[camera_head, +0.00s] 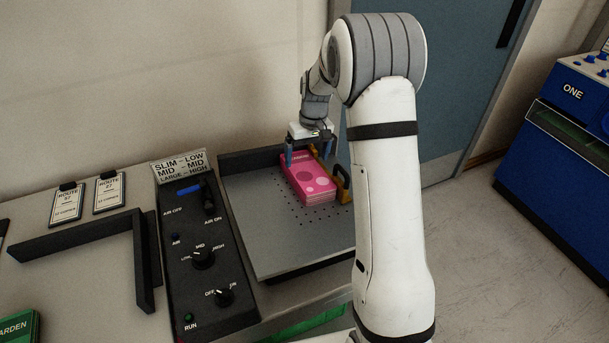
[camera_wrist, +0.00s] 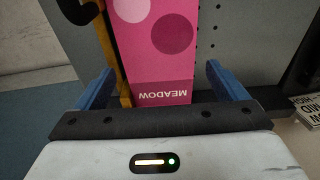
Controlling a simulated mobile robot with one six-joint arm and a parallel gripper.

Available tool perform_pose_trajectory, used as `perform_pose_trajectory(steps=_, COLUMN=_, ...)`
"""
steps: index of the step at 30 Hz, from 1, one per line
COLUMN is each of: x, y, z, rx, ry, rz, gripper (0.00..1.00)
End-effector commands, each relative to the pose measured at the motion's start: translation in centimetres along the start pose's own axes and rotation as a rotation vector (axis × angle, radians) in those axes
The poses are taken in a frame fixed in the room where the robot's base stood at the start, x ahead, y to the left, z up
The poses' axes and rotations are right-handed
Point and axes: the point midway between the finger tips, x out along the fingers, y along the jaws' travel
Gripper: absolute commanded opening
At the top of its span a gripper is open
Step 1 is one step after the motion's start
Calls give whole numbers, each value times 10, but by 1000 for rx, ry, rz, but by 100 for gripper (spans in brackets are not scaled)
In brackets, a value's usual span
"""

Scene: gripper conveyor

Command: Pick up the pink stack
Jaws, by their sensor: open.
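The pink stack (camera_head: 308,181) lies flat on the grey perforated plate (camera_head: 262,229), at its back right. It has paler round spots, and in the wrist view the pink stack (camera_wrist: 157,45) shows the word MEADOW at its near end. My gripper (camera_head: 304,158) is open at the far end of the stack. In the wrist view the blue fingers of my gripper (camera_wrist: 162,90) stand apart, one on each side of the stack's end. There is a visible gap at the right finger. The left finger is close to a yellow strip. I cannot tell whether either finger touches.
A yellow and black guide (camera_head: 341,186) stands along the stack's right side. A dark rim borders the plate at the back. A black control panel (camera_head: 205,255) with knobs sits left of the plate. A black angle bracket (camera_head: 137,230) and a green stack (camera_head: 20,326) are farther left.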

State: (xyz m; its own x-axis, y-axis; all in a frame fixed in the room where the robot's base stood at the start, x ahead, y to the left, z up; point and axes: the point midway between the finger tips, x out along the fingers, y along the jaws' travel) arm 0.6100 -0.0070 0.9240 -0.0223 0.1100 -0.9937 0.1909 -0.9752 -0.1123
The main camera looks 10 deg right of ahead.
Motion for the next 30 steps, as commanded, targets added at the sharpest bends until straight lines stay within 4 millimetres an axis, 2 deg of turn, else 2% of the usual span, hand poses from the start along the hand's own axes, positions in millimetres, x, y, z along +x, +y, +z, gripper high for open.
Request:
perform_pose_trajectory(steps=8, x=37, y=1, z=9, rx=0, ry=-4, rz=0, gripper=92)
perform_pose_trajectory(steps=12, x=53, y=1, z=7, rx=-2, ry=-1, rz=1, gripper=92)
perform_pose_trajectory(steps=20, x=57, y=1, z=7, rx=-2, ry=1, rz=1, gripper=92)
perform_pose_trajectory(steps=30, x=56, y=0, z=7, rx=-2, ry=1, rz=1, gripper=66)
